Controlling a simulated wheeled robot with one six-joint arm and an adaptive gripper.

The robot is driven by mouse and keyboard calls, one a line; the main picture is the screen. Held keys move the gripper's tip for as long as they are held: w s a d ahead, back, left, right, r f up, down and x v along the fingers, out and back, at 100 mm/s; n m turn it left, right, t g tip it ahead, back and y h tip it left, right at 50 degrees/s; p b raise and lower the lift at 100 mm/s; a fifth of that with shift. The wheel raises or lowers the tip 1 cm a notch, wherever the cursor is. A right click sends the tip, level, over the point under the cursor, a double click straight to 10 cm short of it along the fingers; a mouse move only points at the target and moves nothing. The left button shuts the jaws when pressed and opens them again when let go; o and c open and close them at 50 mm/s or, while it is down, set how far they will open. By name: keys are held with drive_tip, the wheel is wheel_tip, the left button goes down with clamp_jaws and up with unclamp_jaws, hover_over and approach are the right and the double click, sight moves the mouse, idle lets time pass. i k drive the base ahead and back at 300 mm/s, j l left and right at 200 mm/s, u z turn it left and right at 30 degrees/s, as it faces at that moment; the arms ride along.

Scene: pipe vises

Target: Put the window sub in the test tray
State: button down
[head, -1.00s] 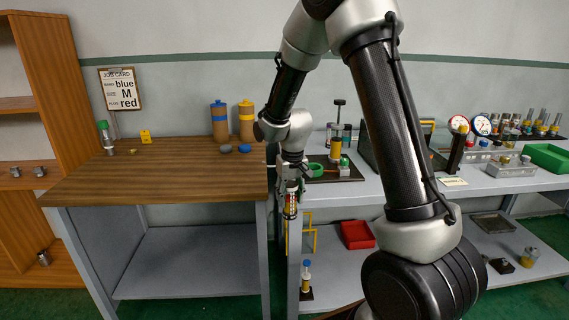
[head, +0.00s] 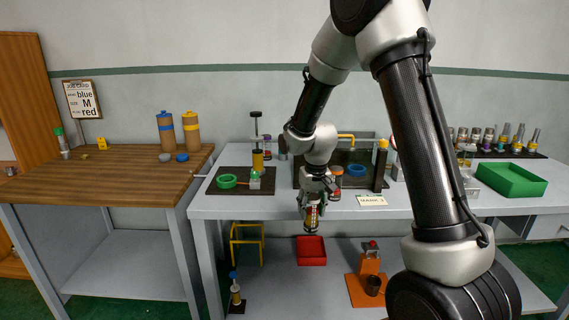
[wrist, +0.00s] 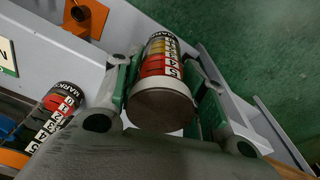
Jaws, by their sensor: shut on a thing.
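My gripper (head: 313,203) is shut on a short cylinder, apparently the window sub (head: 311,218), in front of the grey bench's front edge. In the wrist view the window sub (wrist: 160,100) sits between both green-padded fingers, its plain grey end toward the camera and numbered red, orange and yellow bands on its side. A green tray (head: 512,180) lies on the bench at the right. A red tray (head: 311,252) is on the lower shelf. I cannot tell which is the test tray.
The grey bench (head: 245,206) carries a dark fixture with a blue ring (head: 356,170), a green ring (head: 227,181) on a dark mat, and a label card (head: 372,200). A similar numbered cylinder (wrist: 52,115) shows in the wrist view. A wooden-topped table (head: 110,178) stands left.

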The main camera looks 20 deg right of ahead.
sight(510, 179)
drive_tip(key=k+l, duration=0.1)
drive_tip(key=l, duration=0.45)
drive_tip(key=k+l, duration=0.1)
drive_tip(key=l, duration=0.4)
drive_tip(key=k+l, duration=0.1)
drive_tip(key=l, duration=0.45)
drive_tip(key=k+l, duration=0.1)
drive_tip(key=l, duration=0.45)
drive_tip(key=k+l, duration=0.1)
drive_tip(key=l, duration=0.4)
